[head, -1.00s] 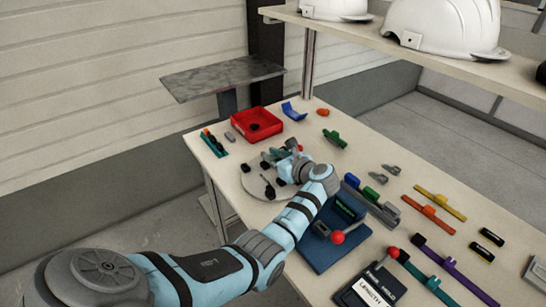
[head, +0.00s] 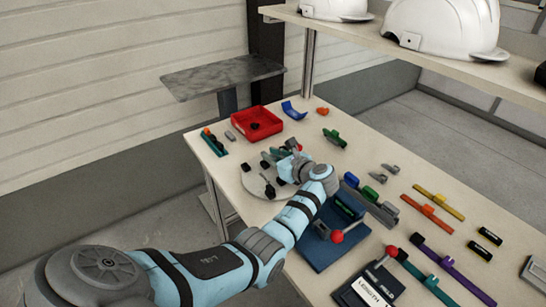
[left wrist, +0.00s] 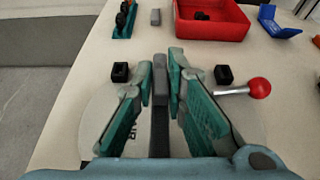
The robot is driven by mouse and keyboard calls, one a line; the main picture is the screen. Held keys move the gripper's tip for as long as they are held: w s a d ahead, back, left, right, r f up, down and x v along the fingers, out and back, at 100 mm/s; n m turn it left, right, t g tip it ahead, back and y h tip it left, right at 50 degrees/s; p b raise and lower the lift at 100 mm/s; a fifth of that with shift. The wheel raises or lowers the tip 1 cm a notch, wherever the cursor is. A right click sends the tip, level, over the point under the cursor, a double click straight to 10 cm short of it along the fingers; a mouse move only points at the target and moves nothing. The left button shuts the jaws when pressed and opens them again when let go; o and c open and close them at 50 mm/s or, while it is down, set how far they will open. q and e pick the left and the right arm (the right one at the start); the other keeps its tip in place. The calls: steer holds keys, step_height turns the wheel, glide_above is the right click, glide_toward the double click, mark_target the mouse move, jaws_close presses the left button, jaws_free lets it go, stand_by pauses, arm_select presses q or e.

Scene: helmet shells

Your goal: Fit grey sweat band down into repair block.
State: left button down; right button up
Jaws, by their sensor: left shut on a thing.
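My left gripper (head: 284,163) is over the round pale plate (head: 256,184) on the table. In the left wrist view its teal-padded fingers (left wrist: 161,80) are closed on a dark grey upright strip (left wrist: 160,112), which looks like the grey sweat band. The plate's lettering, partly hidden, ends in "AIR", so this looks like the repair block (left wrist: 97,120). It carries black blocks (left wrist: 120,72) and a red-knobbed lever (left wrist: 259,88). The fingers hide the band's lower end, so I cannot tell whether it is seated. My right gripper is out of view.
A red tray (head: 257,125) and a blue curved piece (head: 294,110) lie beyond the plate. A teal holder (head: 214,143) is at the left edge. A dark blue fixture (head: 325,232) with a red-knobbed lever stands close right of my arm. Coloured strips lie farther right.

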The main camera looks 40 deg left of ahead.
arm_select(q)
steer(key=shift+p, duration=0.3)
steer(key=shift+f+b, duration=0.85)
steer(key=shift+f, duration=0.3)
steer(key=c, duration=1.5)
jaws_free()
steer(key=shift+c, duration=0.2)
steer(key=v, duration=1.2)
